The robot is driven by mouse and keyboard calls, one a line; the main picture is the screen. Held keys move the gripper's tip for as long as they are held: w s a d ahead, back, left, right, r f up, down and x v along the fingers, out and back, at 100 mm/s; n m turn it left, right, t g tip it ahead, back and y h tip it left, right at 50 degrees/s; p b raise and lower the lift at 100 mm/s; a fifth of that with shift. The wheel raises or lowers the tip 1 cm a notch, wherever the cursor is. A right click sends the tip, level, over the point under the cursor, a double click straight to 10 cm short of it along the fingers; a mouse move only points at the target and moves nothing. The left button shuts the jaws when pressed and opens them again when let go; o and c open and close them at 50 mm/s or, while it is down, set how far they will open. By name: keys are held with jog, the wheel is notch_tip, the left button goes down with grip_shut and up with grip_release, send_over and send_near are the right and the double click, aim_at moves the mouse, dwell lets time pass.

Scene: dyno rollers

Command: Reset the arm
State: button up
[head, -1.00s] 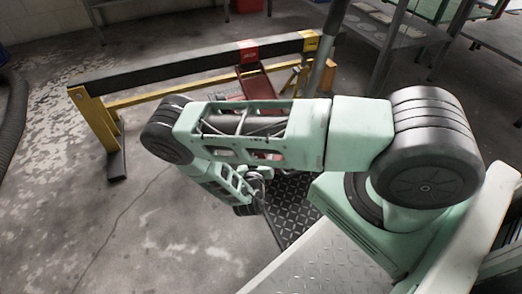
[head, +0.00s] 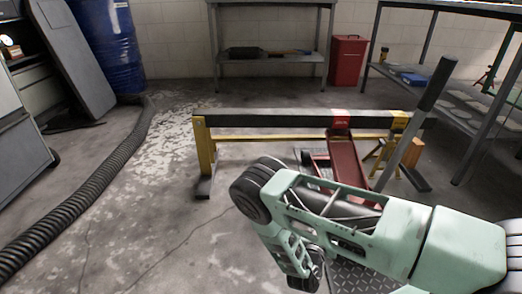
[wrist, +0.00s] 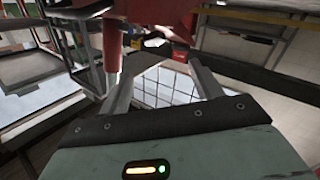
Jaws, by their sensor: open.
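My arm shows in the head view at lower right, folded with its elbow joint to the left and the forearm hanging down. The gripper end is not clear in the head view. In the wrist view my gripper (wrist: 165,95) shows as two grey fingers spread apart, with nothing between them. Its body is pale green with a small lit strip. A red metal part (wrist: 112,40) stands close beyond the left finger.
A yellow-legged barrier with a dark beam (head: 265,119) stands behind my arm. A red floor jack (head: 345,155) with a dark handle is beside it. A ribbed hose (head: 95,185) lies left. A blue barrel (head: 105,45), shelves and a red bin (head: 346,62) stand behind.

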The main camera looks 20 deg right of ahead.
jog(key=w+a+r+g+y+p, duration=0.2)
jog(key=a+r+y, duration=0.35)
jog(key=a, duration=0.45)
jog(key=w+a+r+g+y+p, duration=0.2)
jog(key=w+a+r+y, duration=0.15)
jog(key=a+r, duration=0.45)
jog(key=s+a+r+n+g+y+p, duration=0.3)
jog(key=s+a+r+n+y, duration=0.4)
jog(key=a+r, duration=0.6)
jog(key=s+a+r+n+g+p, duration=0.2)
jog(key=s+r+g, duration=0.1)
jog(key=s+r, duration=0.8)
jog(key=s+d+r+n+g+h+p, duration=0.1)
jog(key=s+d+r+n, duration=0.25)
jog(key=s, duration=0.25)
jog(key=s+d+r+n+h+p, duration=0.1)
jog(key=s+d+r+n, duration=0.1)
jog(key=s+d+r, duration=0.3)
notch_tip(320, 180, up, 38)
jog(key=s+a+p, duration=0.1)
jog(key=p, duration=3.6)
jog(key=shift+p, duration=0.3)
jog(key=shift+s+f+m, duration=0.1)
jog(key=shift+m, duration=0.15)
